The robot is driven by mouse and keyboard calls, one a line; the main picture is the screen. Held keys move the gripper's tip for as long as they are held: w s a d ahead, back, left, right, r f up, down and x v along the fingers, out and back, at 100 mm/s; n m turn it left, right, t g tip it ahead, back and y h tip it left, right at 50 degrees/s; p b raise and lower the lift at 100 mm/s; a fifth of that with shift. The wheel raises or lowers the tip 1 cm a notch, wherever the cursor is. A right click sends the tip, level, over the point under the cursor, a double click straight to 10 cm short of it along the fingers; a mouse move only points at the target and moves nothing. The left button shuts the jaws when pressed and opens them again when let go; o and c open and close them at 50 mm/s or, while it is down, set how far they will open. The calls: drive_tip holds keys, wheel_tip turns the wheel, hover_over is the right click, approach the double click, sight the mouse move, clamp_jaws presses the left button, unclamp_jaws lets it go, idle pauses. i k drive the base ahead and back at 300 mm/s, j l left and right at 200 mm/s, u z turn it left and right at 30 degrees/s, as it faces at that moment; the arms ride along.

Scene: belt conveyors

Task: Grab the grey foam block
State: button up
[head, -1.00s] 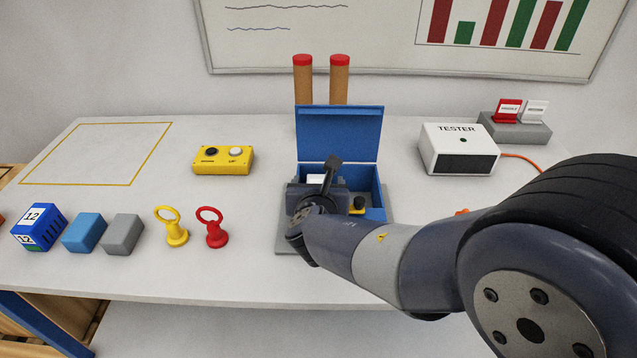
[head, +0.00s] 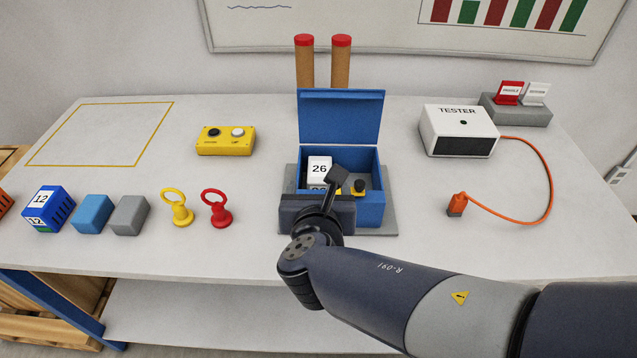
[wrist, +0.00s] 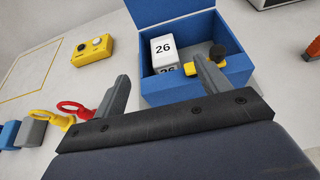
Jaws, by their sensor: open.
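The grey foam block (head: 130,215) sits on the white table, left of centre in the head view, between a light blue block (head: 93,213) and a yellow ring-topped piece (head: 177,207). The grey block also shows at the left edge of the wrist view (wrist: 32,131). My gripper (wrist: 158,85) is open and empty. It is by the front of the open blue box (wrist: 181,90), well to the right of the grey block.
A red ring-topped piece (head: 216,208) stands between the yellow one and the box. A dark blue block marked 12 (head: 43,208) is farther left. The box holds a white block marked 26 (head: 319,168). A yellow button box (head: 226,140) and a tester (head: 459,130) stand behind.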

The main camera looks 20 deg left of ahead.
sight(130, 214)
drive_tip(key=u, duration=2.2)
drive_tip(key=i+j, duration=0.35)
drive_tip(key=i+j+z, duration=0.15)
drive_tip(key=z, duration=0.35)
drive_tip(key=i+j+z, duration=0.1)
drive_tip(key=j+z, duration=0.4)
drive_tip(key=z, duration=0.6)
